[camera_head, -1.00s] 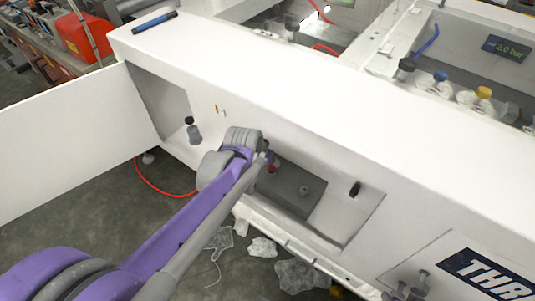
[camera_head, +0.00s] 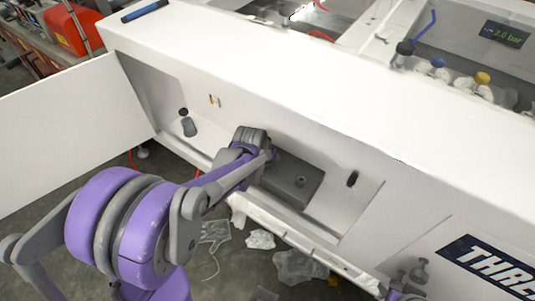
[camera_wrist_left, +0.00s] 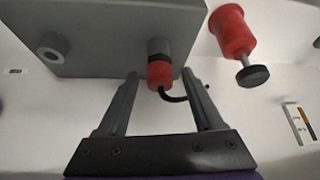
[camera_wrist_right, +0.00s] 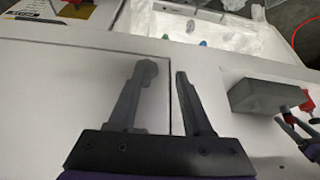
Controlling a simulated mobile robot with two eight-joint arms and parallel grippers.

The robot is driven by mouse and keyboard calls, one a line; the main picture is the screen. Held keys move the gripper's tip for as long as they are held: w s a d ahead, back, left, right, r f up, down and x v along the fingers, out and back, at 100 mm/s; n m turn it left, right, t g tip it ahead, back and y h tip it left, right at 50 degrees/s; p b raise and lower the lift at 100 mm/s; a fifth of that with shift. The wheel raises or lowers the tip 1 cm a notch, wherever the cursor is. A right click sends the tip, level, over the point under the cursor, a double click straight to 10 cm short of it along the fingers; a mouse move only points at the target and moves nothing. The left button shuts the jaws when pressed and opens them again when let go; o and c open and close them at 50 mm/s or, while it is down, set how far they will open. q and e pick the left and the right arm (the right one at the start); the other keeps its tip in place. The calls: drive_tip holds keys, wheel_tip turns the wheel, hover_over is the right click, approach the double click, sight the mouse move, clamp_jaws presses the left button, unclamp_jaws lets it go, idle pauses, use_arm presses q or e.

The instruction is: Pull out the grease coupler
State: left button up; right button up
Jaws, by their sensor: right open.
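The grease coupler appears to be the red and dark grey plug (camera_wrist_left: 160,70) on the side of a grey box (camera_wrist_left: 95,35), with a black cable curving from its red end. My left gripper (camera_wrist_left: 160,76) is open, one finger on each side of the plug with gaps between. In the head view my left gripper (camera_head: 268,156) is inside the recess at the grey box (camera_head: 292,182) and hides the plug. My right gripper (camera_wrist_right: 164,70) is open and empty before a white panel.
A red cylinder with a black knob (camera_wrist_left: 233,35) is close to the left gripper's right finger. The recess has white walls and a black knob (camera_head: 352,178). An open white door (camera_head: 70,135) stands at left. Clear plastic scraps (camera_head: 300,265) lie on the floor.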

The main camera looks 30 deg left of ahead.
use_arm(q)
clamp_jaws()
drive_tip(key=shift+r+p, duration=0.4)
drive_tip(key=shift+r, duration=0.15)
idle(0.5)
drive_tip(key=shift+r+p, duration=1.3)
drive_tip(key=shift+r, duration=0.55)
drive_tip(key=shift+r, duration=0.1)
